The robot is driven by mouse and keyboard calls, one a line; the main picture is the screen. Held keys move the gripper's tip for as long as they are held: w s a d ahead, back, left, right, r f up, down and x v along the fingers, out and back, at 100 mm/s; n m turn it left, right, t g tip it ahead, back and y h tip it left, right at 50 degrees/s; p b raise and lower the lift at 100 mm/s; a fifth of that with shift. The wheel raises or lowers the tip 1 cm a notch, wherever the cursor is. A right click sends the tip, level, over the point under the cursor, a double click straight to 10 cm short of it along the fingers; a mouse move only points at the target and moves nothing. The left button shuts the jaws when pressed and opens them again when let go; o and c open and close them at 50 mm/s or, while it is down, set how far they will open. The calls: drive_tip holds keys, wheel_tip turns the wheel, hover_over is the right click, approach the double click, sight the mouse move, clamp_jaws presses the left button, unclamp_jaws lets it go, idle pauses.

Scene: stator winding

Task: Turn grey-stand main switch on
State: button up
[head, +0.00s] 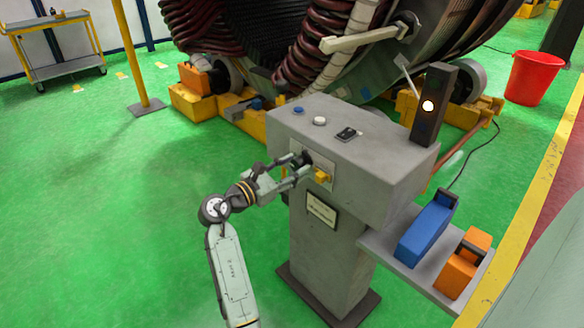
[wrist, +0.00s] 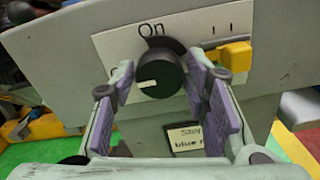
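The grey stand (head: 345,160) carries a light panel on its front with the main switch, a black rotary knob (head: 303,159). In the wrist view the knob (wrist: 165,75) has a white mark pointing left, roughly a quarter turn from the word "On" (wrist: 152,30) above it. Another label at the left is mostly hidden by a finger. My gripper (head: 293,171) is at the panel. In the wrist view my gripper (wrist: 162,80) is open, with one finger on each side of the knob and a visible gap on both sides.
A yellow lever (wrist: 236,56) sits just right of my right finger. On the stand top are several buttons and a signal tower (head: 433,104) with its middle lamp lit. A blue tool (head: 427,230) and an orange tool (head: 463,263) lie on the side shelf.

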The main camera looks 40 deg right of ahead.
drive_tip(key=c, duration=0.7)
drive_tip(key=shift+m, duration=0.3)
drive_tip(key=m, duration=0.3)
drive_tip(key=shift+f, duration=0.1)
drive_tip(key=m+b, duration=0.2)
drive_tip(key=m, duration=0.2)
drive_tip(key=shift+s+f, duration=0.1)
drive_tip(key=shift+f, duration=0.05)
drive_tip(key=m+b, duration=0.3)
drive_tip(key=m, duration=0.2)
drive_tip(key=shift+f+m, duration=0.15)
drive_tip(key=shift+m, duration=0.15)
drive_tip(key=m+b, duration=0.3)
drive_tip(key=m, duration=0.1)
drive_tip(key=shift+m+b, duration=0.3)
drive_tip(key=shift+s, duration=0.1)
